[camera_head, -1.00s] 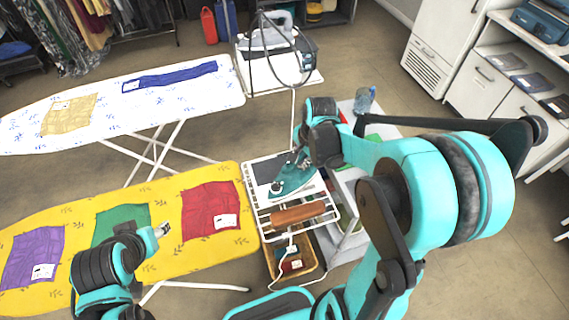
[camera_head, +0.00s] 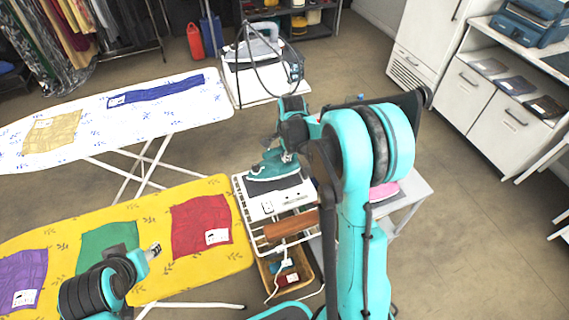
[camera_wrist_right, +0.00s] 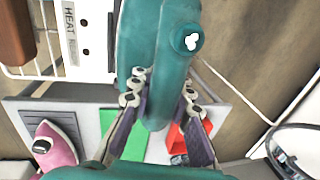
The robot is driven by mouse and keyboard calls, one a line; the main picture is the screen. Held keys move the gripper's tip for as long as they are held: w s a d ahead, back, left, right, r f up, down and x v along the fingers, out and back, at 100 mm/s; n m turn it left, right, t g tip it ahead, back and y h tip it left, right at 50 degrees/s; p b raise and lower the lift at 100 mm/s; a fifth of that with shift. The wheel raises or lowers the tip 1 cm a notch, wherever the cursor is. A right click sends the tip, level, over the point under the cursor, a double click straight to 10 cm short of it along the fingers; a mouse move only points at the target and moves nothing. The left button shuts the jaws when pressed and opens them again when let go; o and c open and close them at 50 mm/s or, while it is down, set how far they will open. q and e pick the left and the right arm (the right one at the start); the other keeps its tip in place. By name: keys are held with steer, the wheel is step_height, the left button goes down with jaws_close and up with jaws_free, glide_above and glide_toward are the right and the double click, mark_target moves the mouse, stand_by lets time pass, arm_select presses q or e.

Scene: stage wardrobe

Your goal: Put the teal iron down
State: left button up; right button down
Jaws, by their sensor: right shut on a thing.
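The teal iron (camera_head: 266,169) is at the rack on the right end of the yellow ironing board, over the dark pad of the white iron rest (camera_head: 268,207). I cannot tell whether its sole touches the pad. My right gripper (camera_head: 288,157) is shut on its handle from above. In the right wrist view the teal handle (camera_wrist_right: 158,60) lies between the two fingers (camera_wrist_right: 160,108), beside the rest's panel marked HEAT (camera_wrist_right: 85,40). My left gripper (camera_head: 154,250) hangs over the front of the yellow board (camera_head: 170,190), away from the iron; its finger gap is too small to judge.
A brown wooden block (camera_head: 290,226) lies on the rack, with a basket (camera_head: 300,277) below. A grey cart (camera_head: 405,198) stands to the right, with a pink iron (camera_wrist_right: 50,146) on it. A white iron (camera_head: 258,48) sits on another stand behind.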

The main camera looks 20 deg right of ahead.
mark_target(285, 162)
steer(key=shift+w+f+b, duration=0.1)
steer(key=shift+f+b, duration=0.65)
steer(key=shift+f, duration=1.3)
steer(key=shift+f, duration=0.15)
steer(key=c, duration=1.4)
jaws_free()
